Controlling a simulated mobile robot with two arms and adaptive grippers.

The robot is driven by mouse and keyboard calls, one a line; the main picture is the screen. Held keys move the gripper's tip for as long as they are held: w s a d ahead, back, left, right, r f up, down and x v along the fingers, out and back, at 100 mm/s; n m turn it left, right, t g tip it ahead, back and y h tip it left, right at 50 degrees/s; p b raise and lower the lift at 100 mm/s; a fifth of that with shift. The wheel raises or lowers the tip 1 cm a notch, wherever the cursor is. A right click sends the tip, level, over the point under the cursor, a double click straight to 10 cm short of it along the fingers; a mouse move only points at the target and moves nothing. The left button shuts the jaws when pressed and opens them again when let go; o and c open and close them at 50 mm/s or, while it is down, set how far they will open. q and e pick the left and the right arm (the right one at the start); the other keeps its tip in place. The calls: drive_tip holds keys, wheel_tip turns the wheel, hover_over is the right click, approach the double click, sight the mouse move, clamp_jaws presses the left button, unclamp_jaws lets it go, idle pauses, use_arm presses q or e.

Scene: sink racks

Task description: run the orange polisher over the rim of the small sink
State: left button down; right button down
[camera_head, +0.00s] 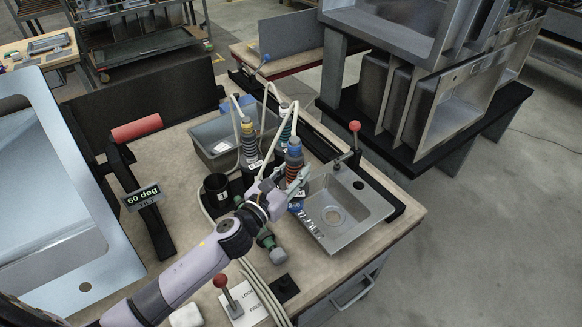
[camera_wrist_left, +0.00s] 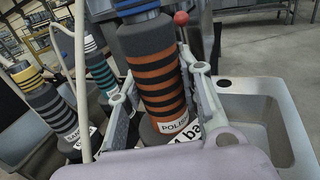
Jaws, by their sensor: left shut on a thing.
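The orange polisher (camera_head: 294,163) is a dark upright cylinder with orange bands and a blue collar. In the left wrist view the orange polisher (camera_wrist_left: 155,75) stands between my two fingers, with a white label reading "POLI..." low on it. My left gripper (camera_head: 283,196) is shut on its lower part. I cannot tell whether its foot still rests in a holder. The small sink (camera_head: 368,203) is a grey basin just right of the gripper, with a drain and a tap hole; its rim (camera_wrist_left: 250,86) shows at the right of the wrist view. My right gripper is out of view.
Yellow-banded (camera_head: 249,142) and teal-banded (camera_head: 286,125) tools with white hoses stand close behind. A black cup (camera_head: 216,188) and green tool (camera_head: 270,245) are near the gripper. A red-knobbed lever (camera_head: 355,128) rises behind the sink. A large sink (camera_head: 75,205) fills the left.

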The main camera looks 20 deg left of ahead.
use_arm(q)
drive_tip(key=shift+s+d, duration=0.5)
drive_tip(key=shift+d, duration=0.2)
drive_tip(key=shift+s+d, duration=0.5)
drive_tip(key=shift+d, duration=0.15)
drive_tip(key=shift+s+d, duration=2.6)
drive_tip(key=shift+d, duration=0.7)
wheel_tip(320, 180, up, 7)
drive_tip(key=p, duration=0.8)
drive_tip(key=shift+r, duration=0.15)
drive_tip(key=shift+w, duration=0.1)
